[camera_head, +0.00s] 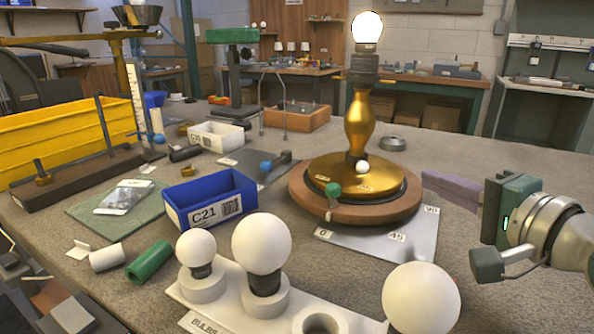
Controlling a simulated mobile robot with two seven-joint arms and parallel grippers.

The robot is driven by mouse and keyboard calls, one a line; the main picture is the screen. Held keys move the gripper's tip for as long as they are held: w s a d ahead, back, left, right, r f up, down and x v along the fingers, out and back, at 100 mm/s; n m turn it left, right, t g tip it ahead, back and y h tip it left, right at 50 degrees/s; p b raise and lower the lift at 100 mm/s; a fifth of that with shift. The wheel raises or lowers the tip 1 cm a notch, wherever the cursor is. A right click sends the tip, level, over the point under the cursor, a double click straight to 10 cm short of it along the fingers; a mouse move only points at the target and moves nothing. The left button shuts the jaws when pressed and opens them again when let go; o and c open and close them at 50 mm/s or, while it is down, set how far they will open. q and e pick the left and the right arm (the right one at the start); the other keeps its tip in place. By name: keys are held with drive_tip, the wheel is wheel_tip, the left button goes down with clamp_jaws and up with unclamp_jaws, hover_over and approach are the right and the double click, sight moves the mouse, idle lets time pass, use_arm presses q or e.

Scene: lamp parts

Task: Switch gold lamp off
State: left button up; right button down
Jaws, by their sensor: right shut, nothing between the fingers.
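The gold lamp (360,121) stands upright on a round wooden base (411,207) near the middle of the bench. Its bulb (367,28) at the top glows white. A dark socket with a small crossbar (361,78) sits under the bulb. A white knob (362,167) and a green knob (333,190) show at the front of the base. My right gripper (432,182) is to the right of the lamp, its shut, empty fingers pointing left toward the base. A small gap seems to separate them, but depth is hard to judge. My left gripper is out of view.
A white holder (218,309) with large bulbs stands in front of the lamp. A grey plate (392,239) marked with numbers lies under the base. A blue bin (181,212) and a yellow crate (62,134) are to the left. Bench space behind my right gripper is mostly clear.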

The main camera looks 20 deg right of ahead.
sight(382, 189)
drive_tip(key=w, duration=0.1)
drive_tip(key=w+b, duration=0.1)
drive_tip(key=w, duration=0.1)
drive_tip(key=w+f, duration=0.1)
drive_tip(key=w, duration=0.1)
drive_tip(key=shift+w, duration=0.15)
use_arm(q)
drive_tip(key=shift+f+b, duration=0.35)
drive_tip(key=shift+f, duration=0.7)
use_arm(e)
drive_tip(key=shift+w+a+f, duration=0.15)
drive_tip(key=shift+w+a, duration=0.5)
drive_tip(key=shift+w, duration=0.1)
drive_tip(key=shift+w+a+f, duration=0.1)
drive_tip(key=shift+w+a, duration=0.55)
drive_tip(key=shift+w, duration=0.05)
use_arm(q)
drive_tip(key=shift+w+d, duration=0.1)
use_arm(e)
drive_tip(key=shift+a, duration=0.15)
